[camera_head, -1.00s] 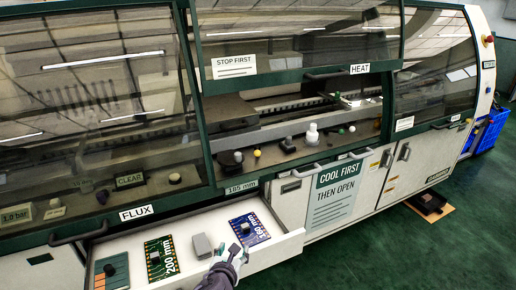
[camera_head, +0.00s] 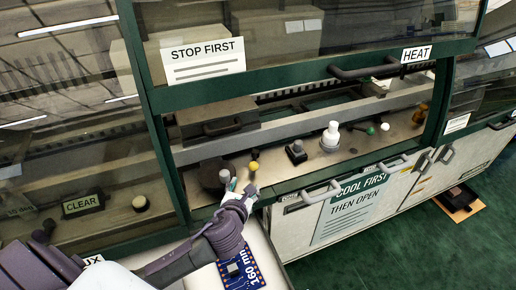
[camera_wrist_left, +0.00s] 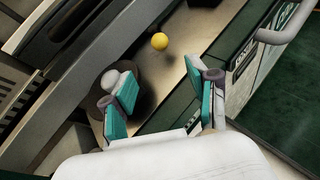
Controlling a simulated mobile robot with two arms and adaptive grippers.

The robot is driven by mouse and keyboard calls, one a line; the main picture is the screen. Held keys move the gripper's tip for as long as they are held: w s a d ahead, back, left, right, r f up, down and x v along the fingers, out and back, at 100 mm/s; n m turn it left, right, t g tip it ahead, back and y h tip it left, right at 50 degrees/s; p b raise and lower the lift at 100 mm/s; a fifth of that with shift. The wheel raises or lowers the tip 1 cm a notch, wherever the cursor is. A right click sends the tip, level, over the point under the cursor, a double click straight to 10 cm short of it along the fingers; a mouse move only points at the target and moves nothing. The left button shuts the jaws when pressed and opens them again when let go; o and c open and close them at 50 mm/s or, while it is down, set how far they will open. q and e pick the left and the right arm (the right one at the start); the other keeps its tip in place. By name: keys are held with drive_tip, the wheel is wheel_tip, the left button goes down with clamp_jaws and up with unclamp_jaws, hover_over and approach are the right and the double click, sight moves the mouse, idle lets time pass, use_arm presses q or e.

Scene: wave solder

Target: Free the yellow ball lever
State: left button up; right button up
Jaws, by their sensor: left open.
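The yellow ball lever (camera_head: 253,166) stands on the metal deck inside the open HEAT bay, near its front left. It also shows in the left wrist view (camera_wrist_left: 160,41), beyond the fingertips and apart from them. My left gripper (camera_head: 240,192) is at the front edge of the bay, just short of the ball and a little to its left. In the left wrist view its teal-padded fingers (camera_wrist_left: 165,100) are spread and empty. A pale round knob (camera_wrist_left: 118,78) on a dark round base is beside the left finger. My right gripper is not in view.
A green front rail (camera_head: 290,184) edges the bay. A black block knob (camera_head: 296,152), a white knob (camera_head: 330,136) and a green ball (camera_head: 371,131) stand to the right. The raised HEAT cover (camera_head: 300,70) hangs above. The drawer holds a blue 160 mm board (camera_head: 240,272).

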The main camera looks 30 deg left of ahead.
sight(253, 168)
use_arm(q)
drive_tip(key=shift+r+x, duration=0.25)
drive_tip(key=shift+x, duration=0.95)
drive_tip(key=x, duration=0.4)
drive_tip(key=shift+d+p, duration=0.1)
drive_tip(key=shift+p, duration=0.25)
drive_tip(key=x, duration=0.5)
drive_tip(key=shift+w+f, duration=0.15)
drive_tip(key=shift+w, duration=0.25)
drive_tip(key=shift+w+f, duration=0.2)
drive_tip(key=shift+w, duration=0.25)
drive_tip(key=shift+w+a, duration=0.1)
drive_tip(key=shift+a, duration=0.15)
drive_tip(key=c, duration=1.1)
clamp_jaws()
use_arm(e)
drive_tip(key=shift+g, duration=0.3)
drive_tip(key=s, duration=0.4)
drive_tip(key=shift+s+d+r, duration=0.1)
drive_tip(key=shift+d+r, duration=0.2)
